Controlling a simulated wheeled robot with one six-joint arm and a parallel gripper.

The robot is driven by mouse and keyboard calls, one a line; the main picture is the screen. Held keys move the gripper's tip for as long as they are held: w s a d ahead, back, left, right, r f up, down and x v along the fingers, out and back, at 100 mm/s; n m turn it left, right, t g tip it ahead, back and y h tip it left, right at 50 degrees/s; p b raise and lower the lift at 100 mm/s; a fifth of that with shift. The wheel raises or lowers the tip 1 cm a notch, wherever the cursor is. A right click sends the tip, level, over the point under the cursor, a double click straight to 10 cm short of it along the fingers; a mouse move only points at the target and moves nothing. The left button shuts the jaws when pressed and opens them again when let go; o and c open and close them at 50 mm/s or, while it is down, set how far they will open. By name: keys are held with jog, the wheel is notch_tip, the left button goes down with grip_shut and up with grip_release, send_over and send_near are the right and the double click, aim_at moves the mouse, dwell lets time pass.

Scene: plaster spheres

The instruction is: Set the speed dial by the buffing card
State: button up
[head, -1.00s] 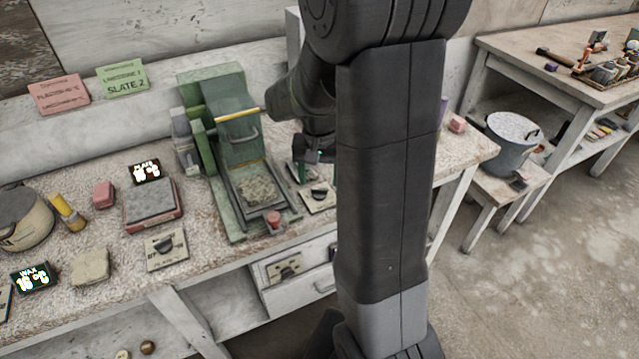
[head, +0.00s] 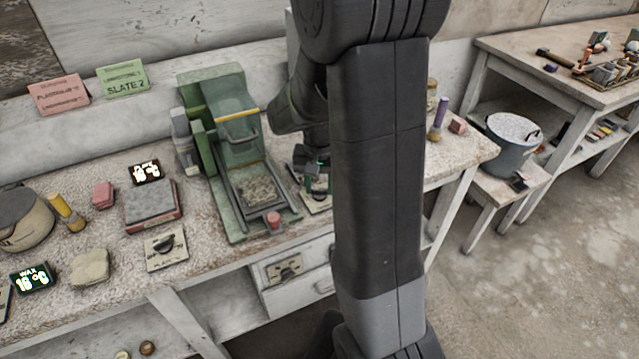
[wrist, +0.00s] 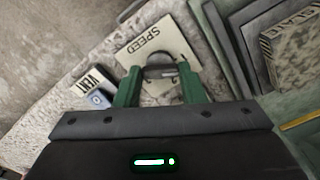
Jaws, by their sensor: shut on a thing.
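The speed dial is a dark round knob (wrist: 160,71) on a cream plate marked SPEED (wrist: 143,42). The plate (head: 318,205) also shows in the head view, right of the green machine, partly covered by my gripper (head: 318,175). In the wrist view my gripper (wrist: 160,82) has its green fingers on both sides of the knob, shut on it. A green card (head: 123,82) reading SLATE 2 and a pink card (head: 58,95) stand at the back left. Their small headings are too blurred to tell which is the buffing card.
The green machine (head: 225,100) stands close left of my gripper. A VENT plate with a blue-grey button (wrist: 98,99) lies beside the dial in the wrist view. Another dial plate (head: 166,248) and a slate-topped block (head: 152,203) are further left. A purple-handled tool (head: 438,120) stands right.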

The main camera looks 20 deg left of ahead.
aim_at(319, 189)
jog(key=shift+m, duration=0.3)
jog(key=m, duration=1.1)
dwell(0.4)
jog(key=o, duration=1)
notch_tip(319, 189, up, 14)
jog(key=shift+f+p, duration=0.1)
jog(key=shift+p, duration=0.35)
